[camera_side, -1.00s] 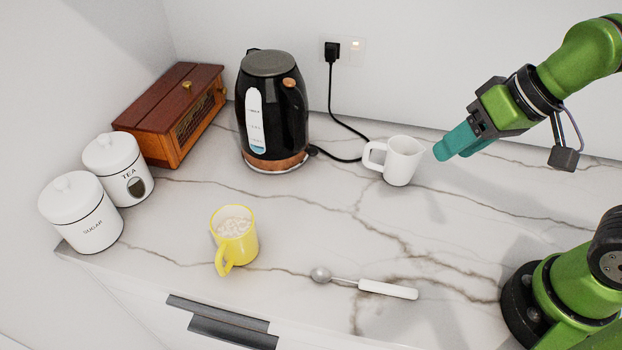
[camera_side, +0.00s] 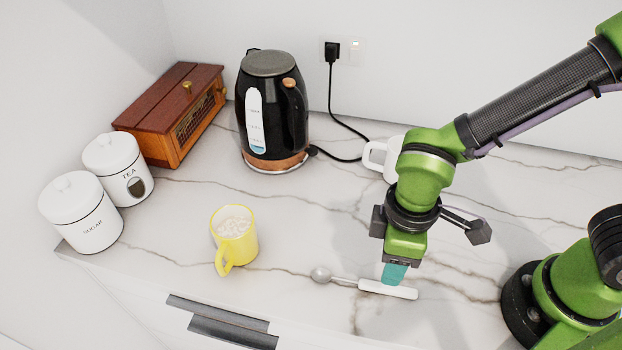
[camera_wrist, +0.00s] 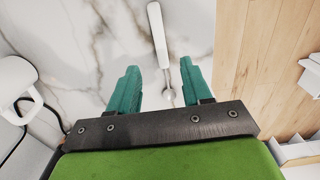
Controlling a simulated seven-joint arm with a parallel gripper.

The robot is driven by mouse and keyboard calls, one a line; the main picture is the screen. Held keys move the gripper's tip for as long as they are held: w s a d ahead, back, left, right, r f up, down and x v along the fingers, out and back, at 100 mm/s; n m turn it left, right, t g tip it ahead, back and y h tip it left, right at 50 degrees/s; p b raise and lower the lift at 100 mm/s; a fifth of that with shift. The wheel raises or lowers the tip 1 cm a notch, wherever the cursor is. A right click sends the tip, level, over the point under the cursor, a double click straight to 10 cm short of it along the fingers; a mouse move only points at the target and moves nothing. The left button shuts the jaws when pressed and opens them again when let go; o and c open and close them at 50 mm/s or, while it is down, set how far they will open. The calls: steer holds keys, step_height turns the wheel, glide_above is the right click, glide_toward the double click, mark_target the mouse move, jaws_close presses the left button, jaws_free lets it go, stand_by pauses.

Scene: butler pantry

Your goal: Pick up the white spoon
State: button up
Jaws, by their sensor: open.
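The white spoon (camera_side: 369,285) lies on the marble counter near its front edge, its metal bowl to the left and its white handle to the right. My gripper (camera_side: 394,277) points down over the handle in the side view, and its teal fingers hide part of it. In the wrist view the spoon (camera_wrist: 158,35) runs between the two spread fingers of my gripper (camera_wrist: 159,67), handle towards the top and metal bowl lower down. The fingers are open with nothing gripped. I cannot tell how high the fingertips are above the counter.
A yellow mug (camera_side: 235,245) with white contents stands left of the spoon. A white pitcher (camera_side: 376,160) is partly hidden behind my arm. A black kettle (camera_side: 270,110), wooden box (camera_side: 165,115) and sugar (camera_side: 80,215) and tea (camera_side: 118,170) canisters stand further back and left.

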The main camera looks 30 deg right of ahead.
mark_target(387, 287)
step_height(387, 287, down, 3)
steer(key=shift+r, duration=0.1)
steer(key=f, duration=0.5)
steer(key=shift+s+d+f, duration=0.1)
steer(key=shift+s+d, duration=0.05)
steer(key=shift+s, duration=0.1)
jaws_close()
